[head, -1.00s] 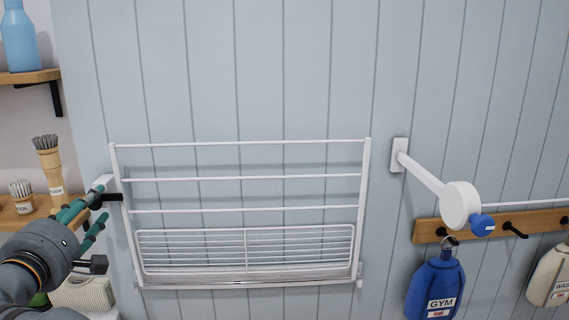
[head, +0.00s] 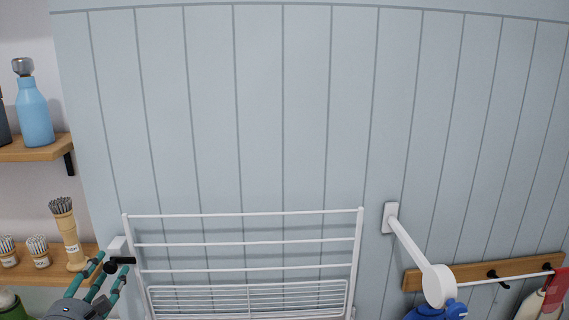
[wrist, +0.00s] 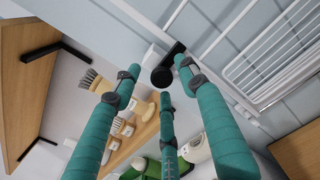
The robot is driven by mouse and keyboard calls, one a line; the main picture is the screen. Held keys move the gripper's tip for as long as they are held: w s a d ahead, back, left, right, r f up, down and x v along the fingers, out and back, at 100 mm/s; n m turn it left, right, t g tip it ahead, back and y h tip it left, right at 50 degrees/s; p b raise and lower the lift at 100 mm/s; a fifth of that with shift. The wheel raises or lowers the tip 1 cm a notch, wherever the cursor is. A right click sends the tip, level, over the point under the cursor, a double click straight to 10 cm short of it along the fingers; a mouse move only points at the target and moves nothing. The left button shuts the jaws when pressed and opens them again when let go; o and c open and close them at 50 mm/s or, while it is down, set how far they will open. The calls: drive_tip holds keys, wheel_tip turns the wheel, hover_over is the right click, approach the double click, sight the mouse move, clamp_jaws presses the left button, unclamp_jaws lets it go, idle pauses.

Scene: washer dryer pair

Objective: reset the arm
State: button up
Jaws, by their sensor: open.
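My gripper (head: 104,268) is at the lower left of the head view, beside the left edge of the white wall drying rack (head: 250,213). Its green fingers are spread with nothing between them. In the wrist view my gripper (wrist: 160,85) points toward a black knob-like latch (wrist: 166,70) at the rack's side. The latch (head: 118,264) also shows in the head view, close to the fingertips. I cannot tell whether a finger touches it. The rack lies flat against the panelled wall, with its lower part cut off by the frame.
Wooden shelves at the left hold a blue bottle (head: 35,112) and several brushes, one tall brush (head: 68,235) near my gripper. The upper wall is clear.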

drive_tip(key=n+p, duration=0.1)
drive_tip(key=p, duration=0.2)
drive_tip(key=shift+r+n, duration=0.3)
drive_tip(key=shift+n, duration=0.1)
drive_tip(key=shift+s+f+p, duration=0.1)
drive_tip(key=shift+f+p, duration=0.1)
drive_tip(key=shift+p, duration=0.1)
drive_tip(key=shift+s+f+b, duration=0.25)
drive_tip(key=shift+s+b, duration=0.2)
drive_tip(key=shift+b, duration=0.2)
drive_tip(key=shift+s+d+r, duration=0.1)
drive_tip(key=shift+s+r, duration=0.05)
drive_tip(key=shift+s, duration=0.4)
drive_tip(key=shift+d, duration=0.1)
